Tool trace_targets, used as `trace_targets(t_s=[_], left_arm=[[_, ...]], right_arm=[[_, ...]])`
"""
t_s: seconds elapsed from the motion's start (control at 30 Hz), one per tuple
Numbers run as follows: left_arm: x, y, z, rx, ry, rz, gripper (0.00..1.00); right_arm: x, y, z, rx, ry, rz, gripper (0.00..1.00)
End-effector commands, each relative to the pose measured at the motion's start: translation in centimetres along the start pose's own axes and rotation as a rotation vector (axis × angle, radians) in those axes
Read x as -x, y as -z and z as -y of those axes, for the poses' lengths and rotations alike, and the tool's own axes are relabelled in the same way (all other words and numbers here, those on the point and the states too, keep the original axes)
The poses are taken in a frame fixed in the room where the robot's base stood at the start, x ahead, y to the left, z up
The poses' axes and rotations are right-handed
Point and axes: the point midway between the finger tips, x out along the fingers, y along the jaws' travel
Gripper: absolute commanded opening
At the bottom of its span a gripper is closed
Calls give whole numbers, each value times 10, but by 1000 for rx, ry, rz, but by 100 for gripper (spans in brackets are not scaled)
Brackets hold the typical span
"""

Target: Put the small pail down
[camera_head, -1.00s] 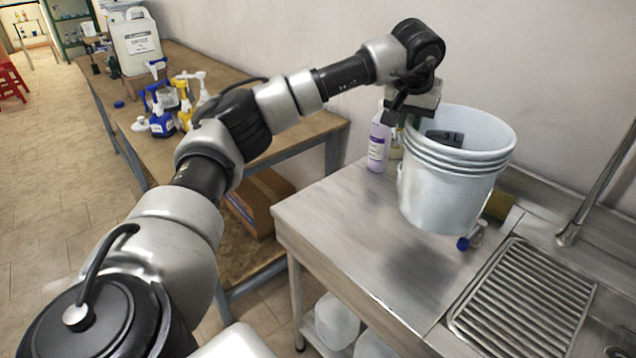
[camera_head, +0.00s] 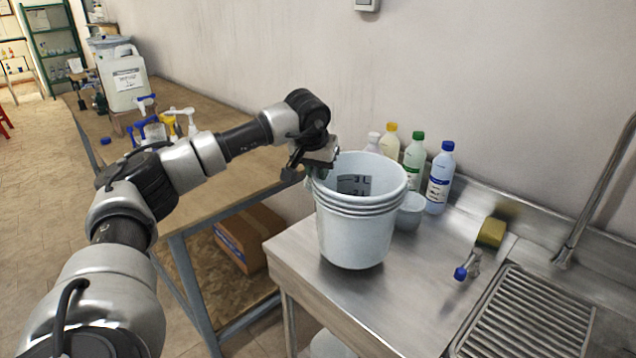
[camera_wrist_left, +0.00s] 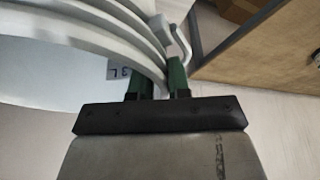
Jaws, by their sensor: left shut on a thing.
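The small pail (camera_head: 356,232) is pale grey-white, with ridges under its rim and a dark label inside. My left gripper (camera_head: 318,168) is shut on the left side of its rim. The pail is upright over the left part of the steel sink counter (camera_head: 300,262); I cannot tell whether its base touches the counter. In the left wrist view the green fingers (camera_wrist_left: 160,80) pinch the pail wall (camera_wrist_left: 80,35), with the label beside them. My right gripper is not in view.
Several bottles, such as a blue-capped one (camera_head: 439,178), and a small grey cup (camera_head: 410,212) stand behind and right of the pail. A blue-ended tap or brush (camera_head: 468,268) and a yellow sponge (camera_head: 491,232) lie further right. The drainer (camera_head: 525,315) is at the front right.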

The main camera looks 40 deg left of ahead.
Motion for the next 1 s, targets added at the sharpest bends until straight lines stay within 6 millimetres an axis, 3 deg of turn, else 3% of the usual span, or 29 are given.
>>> trace_targets(t_s=[0.3,0.67,0.7,0.83,1.0], left_arm=[[-35,-14,0,0,-1,0,0],[-39,-16,0,1,-1,0,0],[-39,-16,0,0,0,0,21],[-39,-16,0,0,0,1,40],[-39,-16,0,0,0,1,43]], right_arm=[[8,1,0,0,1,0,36],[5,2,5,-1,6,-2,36],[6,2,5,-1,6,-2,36],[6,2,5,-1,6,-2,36],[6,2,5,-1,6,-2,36]])
